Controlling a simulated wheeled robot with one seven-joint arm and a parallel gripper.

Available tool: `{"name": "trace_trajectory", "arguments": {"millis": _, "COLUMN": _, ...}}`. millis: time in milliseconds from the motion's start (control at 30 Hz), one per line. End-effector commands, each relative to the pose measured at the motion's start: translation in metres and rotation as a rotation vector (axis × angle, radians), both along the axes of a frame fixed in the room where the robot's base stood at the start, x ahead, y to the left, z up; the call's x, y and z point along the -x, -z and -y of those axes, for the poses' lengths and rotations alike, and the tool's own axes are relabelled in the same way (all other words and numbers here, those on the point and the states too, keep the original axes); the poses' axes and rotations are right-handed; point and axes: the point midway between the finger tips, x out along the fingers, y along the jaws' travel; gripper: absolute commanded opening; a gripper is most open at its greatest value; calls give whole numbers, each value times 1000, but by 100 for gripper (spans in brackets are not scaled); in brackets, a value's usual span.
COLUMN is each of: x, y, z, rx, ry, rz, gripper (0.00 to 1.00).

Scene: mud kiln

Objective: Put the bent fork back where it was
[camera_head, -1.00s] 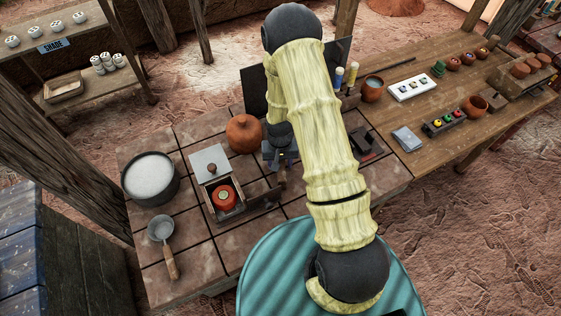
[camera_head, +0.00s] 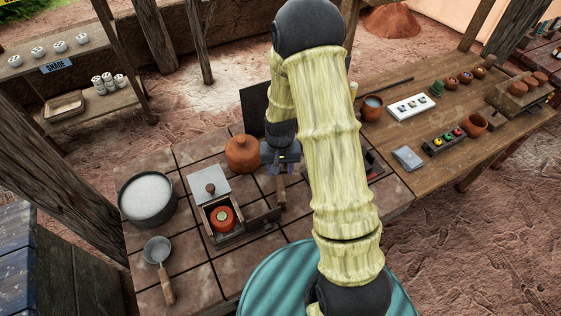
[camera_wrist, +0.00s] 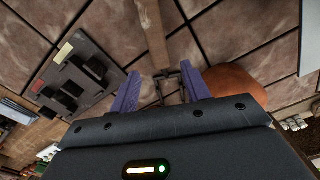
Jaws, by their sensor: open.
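The bent fork has a brown wooden handle (camera_wrist: 152,28) and a thin dark metal end. In the wrist view it lies between and beyond my two purple fingers, over the tiled top. In the head view its handle (camera_head: 281,193) shows just below my gripper (camera_head: 281,165). My gripper (camera_wrist: 160,85) is open, with a finger on each side of the fork's metal end and visible gaps. I cannot tell whether the fork rests flat on the tiles. My arm hides part of the bench behind it.
A round orange pot (camera_head: 242,155) stands close left of my gripper. A small box with a red round piece (camera_head: 222,217), a pan of white stuff (camera_head: 148,198) and a ladle (camera_head: 158,252) stand further left. A dark slotted plate (camera_wrist: 78,78) lies on the other side.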

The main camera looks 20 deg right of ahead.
Motion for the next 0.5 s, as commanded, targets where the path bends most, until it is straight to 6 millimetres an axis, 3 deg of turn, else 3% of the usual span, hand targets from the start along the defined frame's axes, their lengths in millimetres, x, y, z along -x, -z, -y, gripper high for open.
{"name": "trace_trajectory", "arguments": {"millis": 200, "x": 0, "y": -29, "z": 0, "rx": 0, "ry": 1, "rz": 3, "gripper": 47}}
{"name": "trace_trajectory", "arguments": {"millis": 500, "x": 0, "y": -38, "z": 0, "rx": 0, "ry": 1, "rz": 0, "gripper": 47}}
